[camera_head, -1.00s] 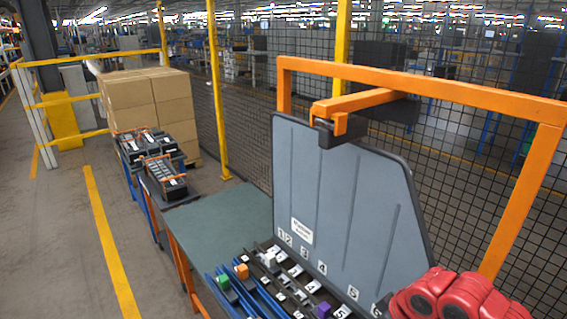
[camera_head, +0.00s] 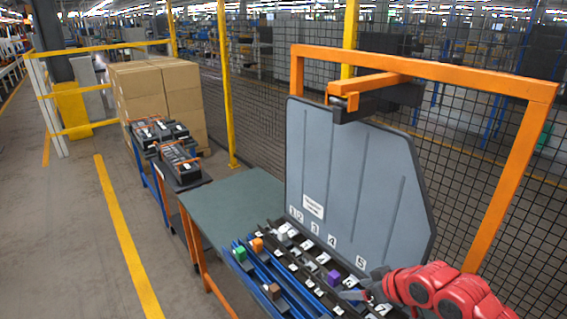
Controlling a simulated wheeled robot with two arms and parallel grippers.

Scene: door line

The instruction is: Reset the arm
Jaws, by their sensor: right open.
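My right arm (camera_head: 440,288) is red and comes in at the lower right. Its gripper (camera_head: 358,291) has grey fingers, open, over or beside the right end of the slotted rack (camera_head: 308,262); I cannot tell whether it touches. I see nothing held between the fingers. A grey door panel (camera_head: 350,170) stands upright behind the rack, with numbered labels along its lower edge. My left gripper is out of view.
Green (camera_head: 240,254), orange (camera_head: 257,244), purple (camera_head: 333,277) and brown (camera_head: 274,291) blocks sit on the rack and blue rails. An orange frame (camera_head: 430,75) rises around the panel. The green tabletop (camera_head: 225,205) is bare at left. Cartons (camera_head: 160,95) stand farther back.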

